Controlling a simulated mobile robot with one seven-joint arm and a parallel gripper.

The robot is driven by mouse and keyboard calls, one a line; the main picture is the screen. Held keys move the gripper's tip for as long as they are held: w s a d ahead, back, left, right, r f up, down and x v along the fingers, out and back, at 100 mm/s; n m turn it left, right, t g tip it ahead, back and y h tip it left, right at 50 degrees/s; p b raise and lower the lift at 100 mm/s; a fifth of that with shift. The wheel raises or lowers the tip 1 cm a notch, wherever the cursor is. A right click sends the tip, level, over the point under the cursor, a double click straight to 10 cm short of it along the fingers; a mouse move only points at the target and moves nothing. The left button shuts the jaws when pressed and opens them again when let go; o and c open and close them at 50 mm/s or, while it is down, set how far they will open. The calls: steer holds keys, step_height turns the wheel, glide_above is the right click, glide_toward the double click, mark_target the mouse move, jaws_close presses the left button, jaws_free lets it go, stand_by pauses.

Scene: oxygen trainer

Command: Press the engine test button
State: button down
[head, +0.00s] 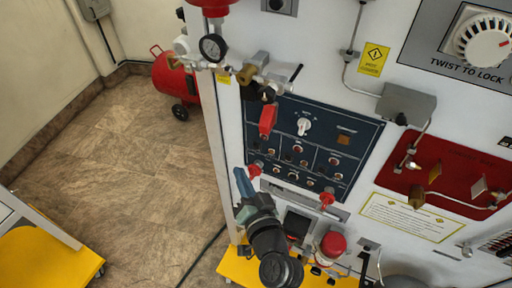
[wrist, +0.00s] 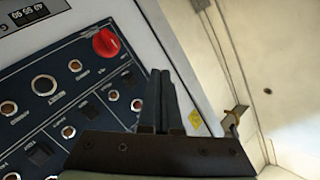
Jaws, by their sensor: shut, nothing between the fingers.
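The dark blue control panel (head: 362,150) is on the front of the white machine and holds several small round buttons and switches. It also fills the left of the wrist view (wrist: 30,128), with round buttons such as one large ringed button (wrist: 43,85) and a red knob (wrist: 105,43). The labels are too small to read, so I cannot tell which is the engine test button. My gripper (head: 240,178) is shut and empty, at the lower left edge of the panel. Its closed fingers (wrist: 162,76) stand beside the panel's edge in the wrist view; contact cannot be judged.
Red-handled valves (head: 267,119) and a pressure gauge (head: 213,47) stick out near the panel's left edge. A red emergency-style knob (head: 333,243) sits below. A red tank (head: 176,78) stands on the floor at the back left. The tiled floor (head: 130,150) left of the machine is clear.

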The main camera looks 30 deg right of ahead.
steer(key=shift+w+d+b, duration=0.5)
steer(key=shift+w+d, duration=0.4)
steer(key=shift+d, duration=0.25)
steer(key=shift+w+d+b, duration=0.45)
steer(key=shift+w+d, duration=0.4)
steer(key=shift+d, duration=0.25)
steer(key=shift+w+d, duration=0.1)
steer(key=shift+d, duration=0.05)
steer(key=shift+w+d+b, duration=0.15)
steer(key=shift+d+b, duration=0.05)
steer(key=shift+b, duration=0.15)
steer(key=shift+w+d+b, duration=0.2)
steer(key=shift+d+b, duration=0.1)
stand_by(1.0)
steer(key=shift+s+a, duration=0.5)
steer(key=shift+a, duration=0.15)
steer(key=shift+s+a+p, duration=0.55)
steer(key=shift+s+a, duration=0.2)
steer(key=shift+a, duration=0.25)
steer(key=shift+s+a+p, duration=0.5)
steer(key=shift+s+a, duration=0.25)
steer(key=shift+a, duration=0.25)
